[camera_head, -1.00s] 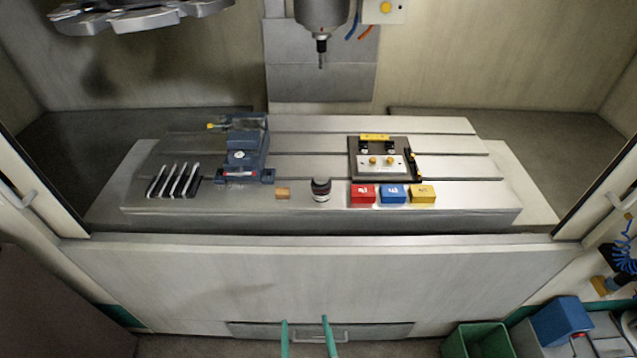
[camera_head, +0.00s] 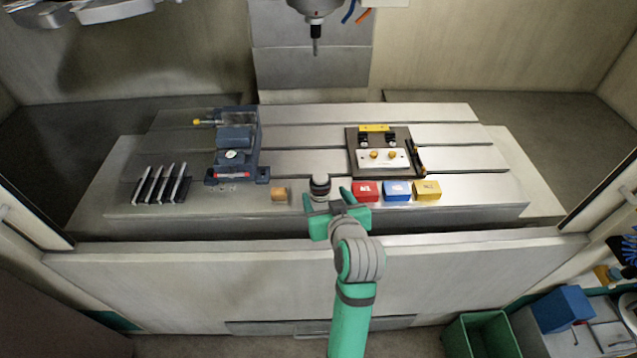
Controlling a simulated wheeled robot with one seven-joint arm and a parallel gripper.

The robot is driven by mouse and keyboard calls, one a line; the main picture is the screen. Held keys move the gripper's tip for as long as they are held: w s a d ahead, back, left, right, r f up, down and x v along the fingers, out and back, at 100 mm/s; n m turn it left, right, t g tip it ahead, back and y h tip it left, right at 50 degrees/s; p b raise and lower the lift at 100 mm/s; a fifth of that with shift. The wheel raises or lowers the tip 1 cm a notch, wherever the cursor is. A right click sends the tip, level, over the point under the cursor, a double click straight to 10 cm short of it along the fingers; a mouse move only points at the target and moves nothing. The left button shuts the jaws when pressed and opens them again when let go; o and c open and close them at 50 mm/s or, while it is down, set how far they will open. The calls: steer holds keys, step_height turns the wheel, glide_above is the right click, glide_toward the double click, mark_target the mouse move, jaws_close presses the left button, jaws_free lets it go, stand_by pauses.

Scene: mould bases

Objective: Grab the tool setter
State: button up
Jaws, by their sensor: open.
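The tool setter (camera_head: 320,183) is a small round cylinder with a light top and a dark band. It stands upright near the front edge of the machine table. My gripper (camera_head: 326,198) is green and grey and reaches in from the front. It is open, with its two fingers pointing toward the back of the machine. The left finger overlaps the lower part of the tool setter in the picture, and the right finger is to its right. I cannot tell whether either finger touches it.
A small copper-coloured block (camera_head: 280,195) stands left of the tool setter. Red (camera_head: 365,191), blue (camera_head: 397,191) and yellow (camera_head: 427,190) boxes stand to the right. A blue vise (camera_head: 236,150) and a fixture plate (camera_head: 384,158) stand behind. The spindle (camera_head: 316,35) hangs above.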

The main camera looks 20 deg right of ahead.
steer(key=shift+w+d+r, duration=0.2)
steer(key=shift+w, duration=0.1)
steer(key=shift+x, duration=5.25)
steer(key=shift+a+r, duration=0.1)
steer(key=shift+r, duration=0.05)
jaws_close()
